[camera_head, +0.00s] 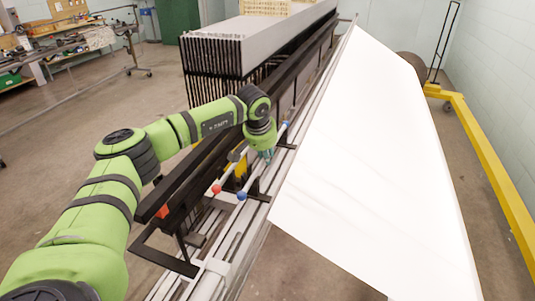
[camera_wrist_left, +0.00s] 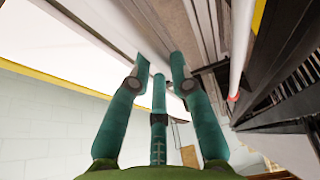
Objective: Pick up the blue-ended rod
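The blue-ended rod shows in the head view by its near blue end (camera_head: 241,197) and its far blue end (camera_head: 285,124). It lies along the loom frame, and its middle is hidden behind my left gripper (camera_head: 265,156). That gripper points down at the rod's middle. In the left wrist view my left gripper (camera_wrist_left: 160,63) has its teal fingers spread apart, with a gap between the tips. I cannot make out the blue-ended rod there, nor tell whether a finger touches it. My right gripper is in neither view.
A red-ended rod (camera_head: 217,189) lies just left of the blue end; its red end (camera_wrist_left: 233,98) also shows in the left wrist view. A white cloth sheet (camera_head: 370,170) slopes along the right side. Black loom bars (camera_head: 180,180) stand close on the left.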

